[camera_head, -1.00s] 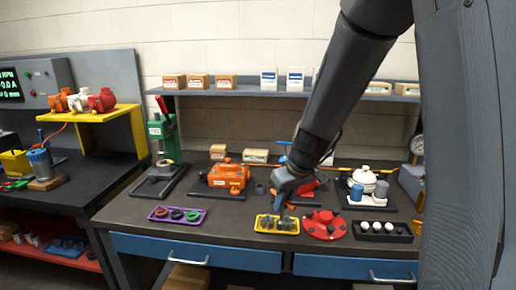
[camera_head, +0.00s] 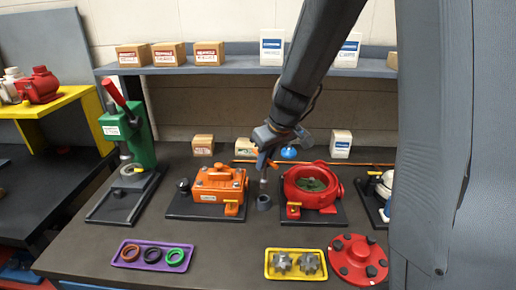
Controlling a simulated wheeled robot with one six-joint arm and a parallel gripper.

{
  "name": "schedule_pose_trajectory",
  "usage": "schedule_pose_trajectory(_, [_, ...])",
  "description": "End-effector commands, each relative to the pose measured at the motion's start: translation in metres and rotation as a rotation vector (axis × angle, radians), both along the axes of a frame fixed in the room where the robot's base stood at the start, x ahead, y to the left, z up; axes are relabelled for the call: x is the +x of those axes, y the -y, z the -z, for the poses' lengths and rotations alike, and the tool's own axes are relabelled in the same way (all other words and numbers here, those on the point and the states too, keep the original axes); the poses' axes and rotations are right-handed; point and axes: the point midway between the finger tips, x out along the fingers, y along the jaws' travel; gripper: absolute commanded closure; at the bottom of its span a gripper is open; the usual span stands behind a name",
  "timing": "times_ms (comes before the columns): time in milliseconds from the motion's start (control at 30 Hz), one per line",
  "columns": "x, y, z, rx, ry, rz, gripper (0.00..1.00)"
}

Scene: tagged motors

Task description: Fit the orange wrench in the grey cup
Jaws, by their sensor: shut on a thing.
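The grey cup (camera_head: 264,203) is a small dark cylinder standing on the bench between the orange motor and the red motor. My gripper (camera_head: 262,160) points down above it, its jaws shut on the orange wrench (camera_head: 269,156). My fingers hide part of the wrench.
The orange motor (camera_head: 218,185) stands close left of the cup and the red motor (camera_head: 312,187) close right. In front lie a purple tray (camera_head: 128,244) with rings, a yellow tray (camera_head: 296,277) with gears and a red disc (camera_head: 357,260). A green press (camera_head: 127,135) stands at left.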

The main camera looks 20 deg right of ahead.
Motion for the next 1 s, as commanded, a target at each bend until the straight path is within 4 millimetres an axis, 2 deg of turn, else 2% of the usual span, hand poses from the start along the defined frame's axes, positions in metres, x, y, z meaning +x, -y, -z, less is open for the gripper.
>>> schedule_pose_trajectory(267, [0.0, 0.0, 0.007, 0.0, 0.0, 0.001, 1.0])
schedule_pose_trajectory(733, [0.001, 0.0, 0.044, 0.0, 0.0, -0.001, 1.0])
schedule_pose_trajectory(1000, [0.0, 0.0, 0.047, -0.001, 0.0, 0.0, 1.0])
